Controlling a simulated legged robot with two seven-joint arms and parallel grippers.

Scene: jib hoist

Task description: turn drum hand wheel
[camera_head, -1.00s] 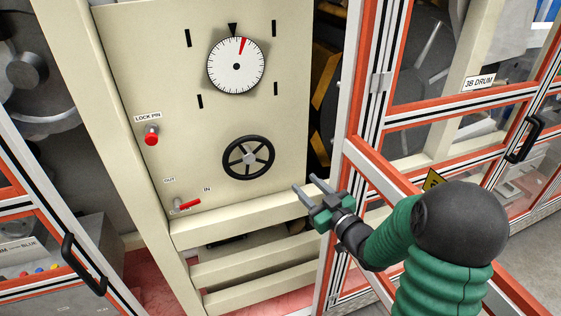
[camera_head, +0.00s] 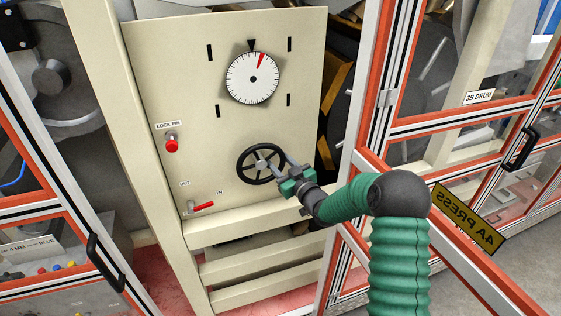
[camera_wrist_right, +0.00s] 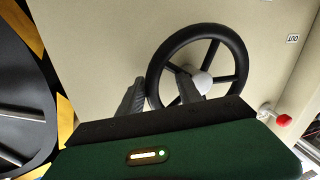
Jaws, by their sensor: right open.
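The black drum hand wheel (camera_head: 251,152) is on the cream panel, below a white dial with a red pointer (camera_head: 252,78). My right gripper (camera_head: 276,167) is open at the wheel's right side in the head view. In the right wrist view the wheel (camera_wrist_right: 162,62) shows its spokes and light hub, and the open fingers of my right gripper (camera_wrist_right: 158,92) reach up over its near rim. One finger lies to the left of the rim and the other overlaps the wheel's inside. I cannot tell whether they touch it. My left gripper is not in view.
A red lock pin knob (camera_head: 172,145) and a red lever (camera_head: 203,207) by the OUT and IN labels sit left of the wheel. An orange-framed door (camera_head: 362,160) stands close to the right of my arm. Another framed door with a black handle (camera_head: 98,262) is at lower left.

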